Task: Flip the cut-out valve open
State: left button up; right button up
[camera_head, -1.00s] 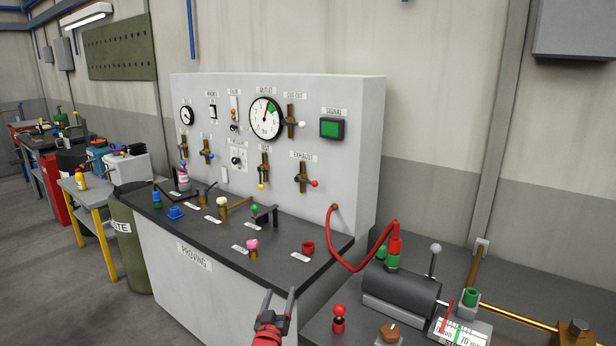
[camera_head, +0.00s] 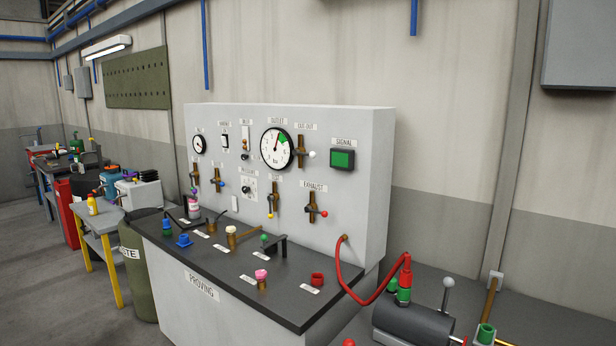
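The cut-out valve (camera_head: 302,152) is on the upright grey panel (camera_head: 365,200), under the label CUT-OUT and just right of the large outlet gauge (camera_head: 276,148). It has a brown upright body and a short lever that sticks out to the right, ending in a white ball (camera_head: 312,154). Neither of my grippers is in view.
Below it are the exhaust valve (camera_head: 313,208) with a red ball and another valve (camera_head: 272,202) with a yellow ball. The dark bench top (camera_head: 225,270) holds knobs and a black bracket. A red hose (camera_head: 350,285) loops right of the panel.

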aim_at(296, 152)
jog(key=i+j+z, duration=0.1)
jog(key=z, duration=0.25)
jog(key=i+j+z, duration=0.1)
jog(key=z, duration=0.25)
jog(key=j+z, duration=0.2)
jog(key=z, duration=0.15)
jog(key=i+j+z, duration=0.2)
jog(key=j, duration=0.5)
jog(key=i+j+z, duration=0.2)
jog(key=j, duration=0.55)
jog(key=j+z, duration=0.15)
jog(key=j, duration=1.15)
